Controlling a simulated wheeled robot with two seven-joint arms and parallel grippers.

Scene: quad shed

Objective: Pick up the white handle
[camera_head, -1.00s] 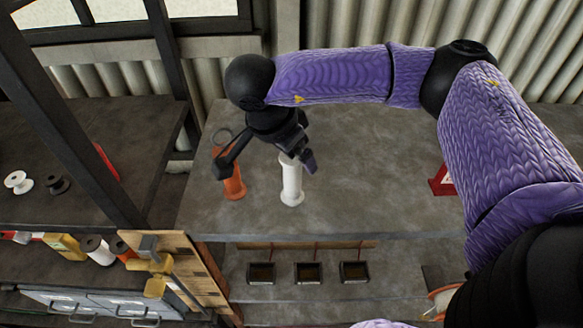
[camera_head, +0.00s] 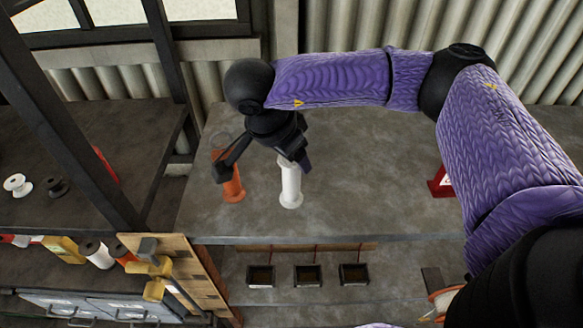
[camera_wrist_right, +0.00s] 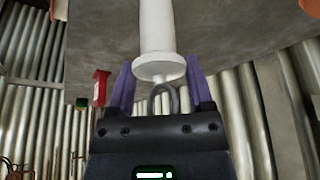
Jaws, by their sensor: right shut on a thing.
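The white handle (camera_head: 290,186) stands upright on the grey bench top, its wide base down. It also shows in the right wrist view (camera_wrist_right: 157,30), where its flange and a grey ring at its top end lie between the purple fingers. My right gripper (camera_head: 294,160) is shut on the top end of the white handle; its own body partly hides the grip in the head view. My left gripper is not in view.
An orange handle (camera_head: 232,184) stands close on the left of the white one, with a ring at its top. A red object (camera_head: 440,182) sits further right on the bench (camera_head: 370,190). Small dark trays (camera_head: 307,275) lie below the front edge.

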